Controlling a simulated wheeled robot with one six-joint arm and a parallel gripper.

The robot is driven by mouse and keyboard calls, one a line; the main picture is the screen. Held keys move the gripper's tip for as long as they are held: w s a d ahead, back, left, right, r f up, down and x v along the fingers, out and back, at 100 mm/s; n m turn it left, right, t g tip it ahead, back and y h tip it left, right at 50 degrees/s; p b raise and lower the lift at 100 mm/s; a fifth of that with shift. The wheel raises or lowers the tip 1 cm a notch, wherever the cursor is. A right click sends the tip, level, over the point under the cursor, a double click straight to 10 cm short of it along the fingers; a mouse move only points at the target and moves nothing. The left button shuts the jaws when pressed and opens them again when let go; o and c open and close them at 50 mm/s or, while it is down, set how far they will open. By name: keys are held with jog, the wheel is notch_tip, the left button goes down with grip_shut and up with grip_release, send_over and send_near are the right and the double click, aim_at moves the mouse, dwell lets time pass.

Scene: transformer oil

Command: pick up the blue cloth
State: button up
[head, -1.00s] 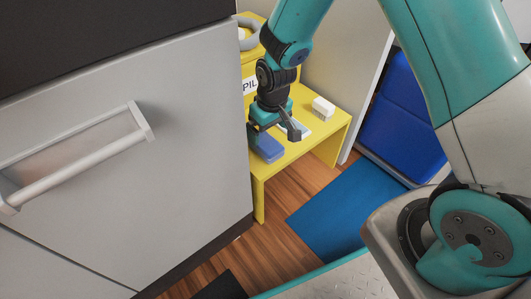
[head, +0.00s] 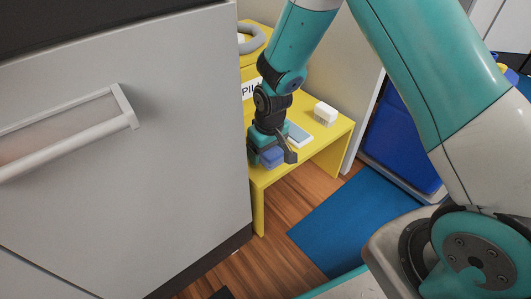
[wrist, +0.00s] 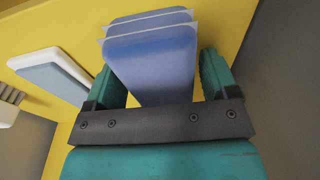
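The blue cloth (head: 272,158) is a folded, layered blue block on the yellow bench (head: 322,150). In the wrist view the cloth (wrist: 152,62) lies between the two teal fingers of my gripper (wrist: 162,78). One finger is on each side of it, with a narrow gap at the right finger. My gripper (head: 270,153) points down at the cloth in the head view and hides part of it. The fingers are apart, and no squeeze on the cloth shows.
A flat white and pale-blue pad (head: 298,135) lies beside the cloth, and a white brush-like block (head: 325,113) stands farther right. A grey cabinet (head: 180,130) with a handle is close on the left. A blue mat (head: 350,215) covers the floor on the right.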

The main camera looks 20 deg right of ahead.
jog(key=c, duration=0.6)
jog(key=shift+c, duration=0.2)
notch_tip(320, 180, up, 20)
jog(key=p, duration=1)
